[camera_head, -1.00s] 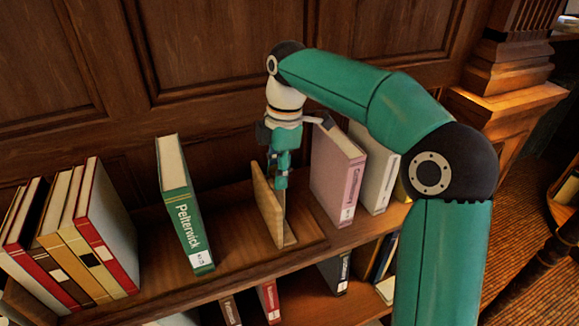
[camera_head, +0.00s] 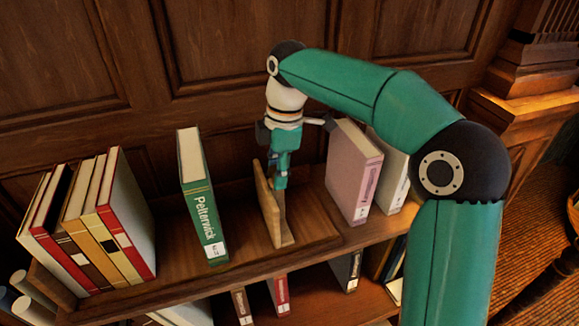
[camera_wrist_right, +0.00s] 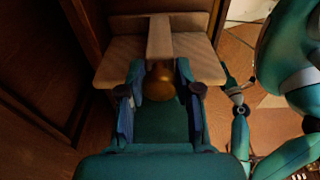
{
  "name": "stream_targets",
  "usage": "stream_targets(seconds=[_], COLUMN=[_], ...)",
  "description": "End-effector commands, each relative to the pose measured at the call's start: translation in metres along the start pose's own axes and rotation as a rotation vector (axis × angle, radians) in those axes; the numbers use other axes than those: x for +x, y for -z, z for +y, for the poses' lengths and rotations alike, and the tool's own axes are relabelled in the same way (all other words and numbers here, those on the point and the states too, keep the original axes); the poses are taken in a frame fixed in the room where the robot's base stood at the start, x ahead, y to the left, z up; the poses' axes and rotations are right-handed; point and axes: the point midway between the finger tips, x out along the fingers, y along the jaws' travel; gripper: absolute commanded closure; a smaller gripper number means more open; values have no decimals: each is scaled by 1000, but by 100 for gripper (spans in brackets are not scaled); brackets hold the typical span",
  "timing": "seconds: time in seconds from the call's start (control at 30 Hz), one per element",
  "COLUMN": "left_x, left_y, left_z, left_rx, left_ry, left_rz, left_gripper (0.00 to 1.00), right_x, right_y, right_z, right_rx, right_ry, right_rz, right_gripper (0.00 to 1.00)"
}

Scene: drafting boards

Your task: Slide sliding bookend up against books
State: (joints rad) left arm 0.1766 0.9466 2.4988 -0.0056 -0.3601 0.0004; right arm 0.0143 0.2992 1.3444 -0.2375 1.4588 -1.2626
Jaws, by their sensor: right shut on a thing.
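The sliding bookend (camera_head: 270,215) is a light wooden panel with a foot, standing on the shelf. My right gripper (camera_head: 279,178) comes down from above on its right side. In the right wrist view, my fingers are shut around a brass knob (camera_wrist_right: 160,82) on the bookend's wooden brace (camera_wrist_right: 160,38). The green Pelterwick book (camera_head: 206,213) stands to the left of the bookend with a small gap between them. A row of red, tan and white books (camera_head: 100,225) stands further left, apart from the green book.
A pink book (camera_head: 352,172) and a white book (camera_head: 393,165) stand right of the bookend, close to my right wrist. Bare shelf (camera_head: 165,240) lies between the row and the green book. The panelled wall (camera_head: 240,60) is behind; a lower shelf holds more books.

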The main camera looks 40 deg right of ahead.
Motion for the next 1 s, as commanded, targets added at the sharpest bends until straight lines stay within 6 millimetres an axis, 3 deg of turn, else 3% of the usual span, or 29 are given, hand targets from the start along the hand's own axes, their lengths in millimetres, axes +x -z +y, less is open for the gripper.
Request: stream_targets(seconds=[0.4,1.0], left_x=[-7,-10], left_y=[0,0], left_z=[3,4], left_rx=[0,0], left_ry=[0,0], left_rz=[0,0], left_gripper=[100,100], right_x=[6,8], right_y=[28,37], right_z=[-3,-3], right_rx=[-4,-3], right_ry=[16,17], right_rz=[-3,-3], right_gripper=[100,100])
